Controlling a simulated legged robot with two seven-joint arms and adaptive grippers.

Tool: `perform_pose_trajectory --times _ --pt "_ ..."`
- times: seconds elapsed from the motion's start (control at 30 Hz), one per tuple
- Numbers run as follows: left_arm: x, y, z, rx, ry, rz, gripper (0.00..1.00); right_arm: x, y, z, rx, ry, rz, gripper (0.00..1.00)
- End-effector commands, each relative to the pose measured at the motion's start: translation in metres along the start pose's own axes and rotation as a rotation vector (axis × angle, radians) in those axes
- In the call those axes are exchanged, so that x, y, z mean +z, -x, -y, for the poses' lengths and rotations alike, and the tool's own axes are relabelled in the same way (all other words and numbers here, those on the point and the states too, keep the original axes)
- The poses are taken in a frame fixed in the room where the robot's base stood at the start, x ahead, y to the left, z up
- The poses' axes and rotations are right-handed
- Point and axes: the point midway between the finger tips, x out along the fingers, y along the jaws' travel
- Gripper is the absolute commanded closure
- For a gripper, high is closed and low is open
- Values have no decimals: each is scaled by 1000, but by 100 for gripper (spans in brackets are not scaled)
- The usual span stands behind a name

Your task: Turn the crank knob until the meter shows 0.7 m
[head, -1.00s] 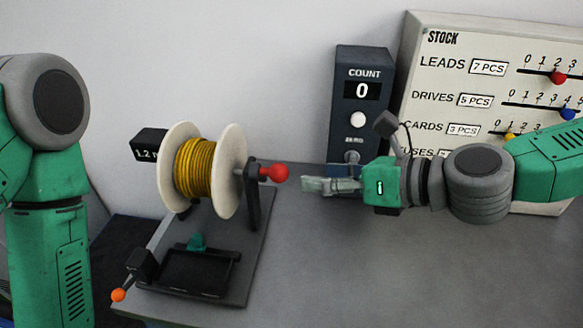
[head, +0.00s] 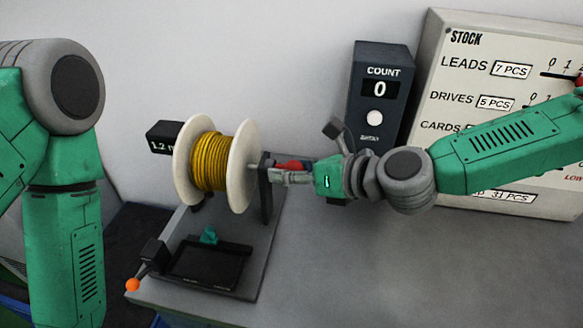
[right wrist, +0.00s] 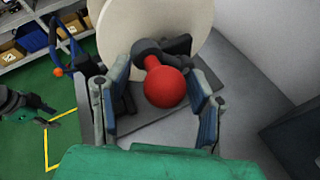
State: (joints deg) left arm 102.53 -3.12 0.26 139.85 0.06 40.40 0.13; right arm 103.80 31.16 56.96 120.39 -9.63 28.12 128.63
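The red crank knob (head: 292,165) is at the right end of the spool's axle; it also shows in the right wrist view (right wrist: 165,87). My right gripper (head: 280,177) is at the knob. Its open fingers stand on either side of the red ball in the wrist view, with gaps visible. The spool (head: 242,165) with white flanges holds yellow wire (head: 208,162). The black meter (head: 162,138) behind its left flange reads 1.2, its unit partly hidden. My left arm hangs at the left; a dark part at the wrist view's left edge may be its gripper, its fingers unclear.
A lever with an orange ball (head: 132,285) and a black tray (head: 208,268) are at the front of the spool's base plate (head: 262,270). A counter box (head: 382,100) reading 0 and a stock board (head: 470,70) stand behind. The table right of the spool is clear.

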Motion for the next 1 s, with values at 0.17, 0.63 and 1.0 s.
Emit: perform_pose_trajectory --times 0.17,0.63,1.0 --pt "0 0 0 0 0 0 60 0 2 3 -1 -3 2 90" --pt "0 0 0 0 0 0 60 -1 2 5 -6 -5 1 98" --pt "1 -13 0 0 0 0 60 -20 -1 2 -6 -6 0 98"
